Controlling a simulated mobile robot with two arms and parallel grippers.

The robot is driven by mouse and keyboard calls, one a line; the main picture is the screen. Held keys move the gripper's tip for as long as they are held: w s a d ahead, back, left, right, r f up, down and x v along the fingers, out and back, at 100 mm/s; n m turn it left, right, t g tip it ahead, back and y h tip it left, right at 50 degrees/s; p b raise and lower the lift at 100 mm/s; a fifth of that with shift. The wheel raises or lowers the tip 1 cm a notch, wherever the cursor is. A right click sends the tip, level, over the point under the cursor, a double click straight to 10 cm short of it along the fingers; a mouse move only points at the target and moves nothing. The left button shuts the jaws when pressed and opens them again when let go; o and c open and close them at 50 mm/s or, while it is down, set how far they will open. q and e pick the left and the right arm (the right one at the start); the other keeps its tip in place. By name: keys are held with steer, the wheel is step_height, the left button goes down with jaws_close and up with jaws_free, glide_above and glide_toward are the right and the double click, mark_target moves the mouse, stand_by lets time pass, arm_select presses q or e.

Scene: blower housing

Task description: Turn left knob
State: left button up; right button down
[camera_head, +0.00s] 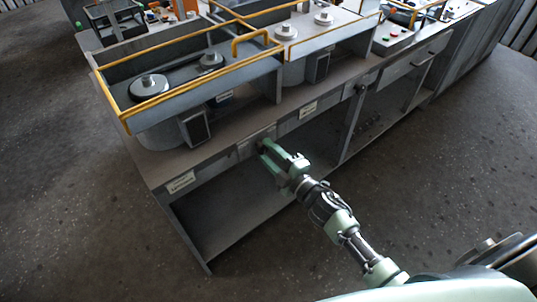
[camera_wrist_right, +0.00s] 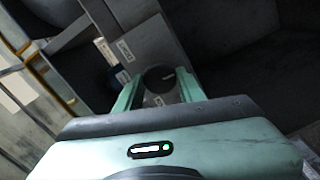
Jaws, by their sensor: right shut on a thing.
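The left knob (camera_wrist_right: 158,77) is a dark round knob with a small light mark, on the front panel of the workbench. In the right wrist view it sits between the two green fingers of my right gripper (camera_wrist_right: 157,84), which is shut on it. In the head view my right gripper (camera_head: 267,148) reaches the bench's front panel from the lower right and mostly hides this knob. A second dark knob (camera_head: 361,88) shows farther right on the same panel. My left gripper is not in view.
The workbench (camera_head: 172,167) carries grey housings with yellow rails (camera_head: 190,92) above the panel. Open shelf space lies below the panel. A control box (camera_head: 396,38) with coloured buttons stands farther right. The floor (camera_head: 450,170) in front is clear.

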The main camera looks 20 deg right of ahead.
steer(key=n+b, duration=0.1)
steer(key=n, duration=0.3)
steer(key=shift+f+n+b, duration=0.15)
steer(key=shift+n+b, duration=0.15)
steer(key=shift+b, duration=0.05)
steer(key=n+b, duration=0.1)
steer(key=n, duration=0.3)
steer(key=shift+n, duration=0.3)
steer(key=c, duration=0.9)
jaws_free()
steer(key=b+v, duration=0.2)
steer(key=v, duration=0.6)
